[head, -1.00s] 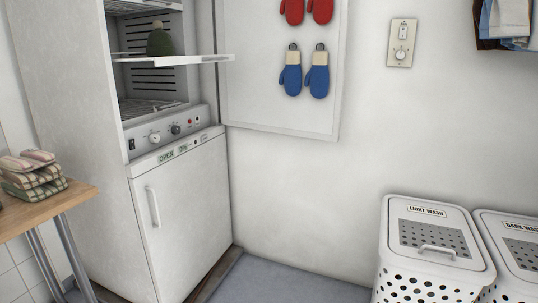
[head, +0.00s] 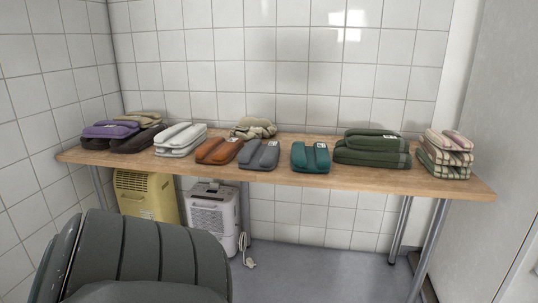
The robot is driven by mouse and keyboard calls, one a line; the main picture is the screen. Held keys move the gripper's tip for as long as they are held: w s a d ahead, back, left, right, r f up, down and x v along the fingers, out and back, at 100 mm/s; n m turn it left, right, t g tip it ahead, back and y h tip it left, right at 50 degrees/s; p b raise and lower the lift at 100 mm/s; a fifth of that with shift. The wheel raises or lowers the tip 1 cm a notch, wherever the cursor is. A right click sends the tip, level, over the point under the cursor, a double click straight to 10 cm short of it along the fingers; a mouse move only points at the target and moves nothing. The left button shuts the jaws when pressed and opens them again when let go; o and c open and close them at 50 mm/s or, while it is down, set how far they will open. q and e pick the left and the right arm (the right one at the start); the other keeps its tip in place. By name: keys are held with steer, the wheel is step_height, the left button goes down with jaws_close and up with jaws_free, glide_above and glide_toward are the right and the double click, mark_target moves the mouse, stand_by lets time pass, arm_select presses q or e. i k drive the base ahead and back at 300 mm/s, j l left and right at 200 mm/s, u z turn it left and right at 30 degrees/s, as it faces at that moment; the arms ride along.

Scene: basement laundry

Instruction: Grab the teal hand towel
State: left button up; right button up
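The teal hand towel (head: 310,157) lies folded near the front edge of a long wooden table, right of the middle. It has a small white label on top. A grey folded towel (head: 259,154) lies just left of it and a dark green folded stack (head: 372,149) just right and a little behind. Neither of my grippers is in the head view, so their states do not show.
The wooden table (head: 282,178) stands against a tiled wall. It also bears orange (head: 219,150), white (head: 181,139), purple (head: 111,130) and striped (head: 446,155) folded cloths. A yellow appliance (head: 146,196) and a white dehumidifier (head: 213,212) stand beneath. A dark grey ribbed shape fills the lower left.

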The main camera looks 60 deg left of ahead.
mark_target(310, 154)
steer(key=u, duration=1.65)
